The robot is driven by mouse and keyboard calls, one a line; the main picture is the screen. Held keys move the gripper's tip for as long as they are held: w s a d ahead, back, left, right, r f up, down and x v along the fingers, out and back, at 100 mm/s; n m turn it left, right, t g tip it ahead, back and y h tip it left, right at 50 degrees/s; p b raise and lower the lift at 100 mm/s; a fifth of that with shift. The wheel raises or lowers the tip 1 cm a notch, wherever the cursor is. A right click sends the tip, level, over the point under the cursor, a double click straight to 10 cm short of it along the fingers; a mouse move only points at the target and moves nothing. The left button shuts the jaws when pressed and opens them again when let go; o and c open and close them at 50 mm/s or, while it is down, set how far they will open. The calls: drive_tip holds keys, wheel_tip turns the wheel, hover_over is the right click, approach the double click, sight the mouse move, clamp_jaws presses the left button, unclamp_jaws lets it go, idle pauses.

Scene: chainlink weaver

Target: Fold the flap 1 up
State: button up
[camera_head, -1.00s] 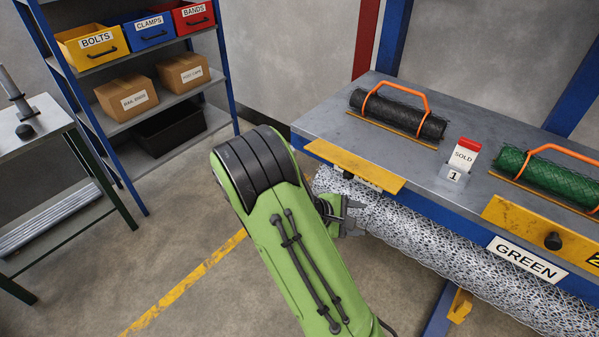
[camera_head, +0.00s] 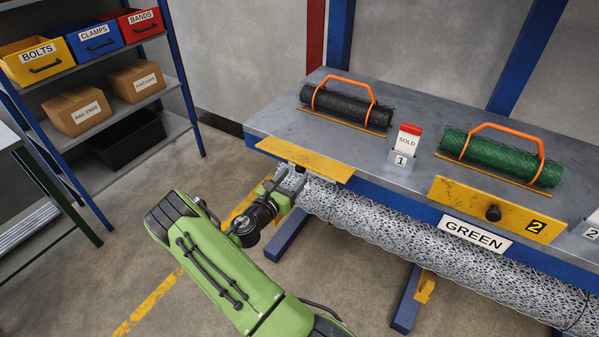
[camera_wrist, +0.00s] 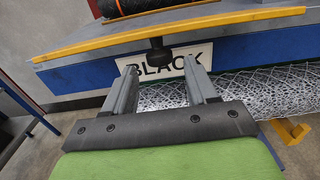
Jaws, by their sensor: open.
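Flap 1, the left yellow flap (camera_head: 305,160), sticks out roughly level from the bench's front edge in the head view. In the wrist view the flap (camera_wrist: 230,23) shows nearly edge-on, with a black knob (camera_wrist: 157,52) hanging from its underside. My gripper (camera_wrist: 161,64) is open and empty below the flap, its two fingers apart on either side of the knob in the picture. I cannot tell whether the knob is between the fingertips or beyond them. In the head view my gripper (camera_head: 290,178) is partly hidden at the flap's front edge.
A BLACK label (camera_wrist: 165,65) is on the blue rail behind the knob. A wire mesh roll (camera_head: 400,225) runs below the rail, close to my gripper. Yellow flap 2 (camera_head: 480,208) stands upright. Rolls, a SOLD card (camera_head: 408,140) and shelving (camera_head: 125,130) stand around. Floor left is open.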

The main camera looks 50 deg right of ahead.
sight(301, 170)
drive_tip(key=d, duration=0.5)
drive_tip(key=shift+w+b, duration=0.25)
drive_tip(key=shift+b, duration=0.05)
drive_tip(key=shift+c, duration=0.4)
clamp_jaws()
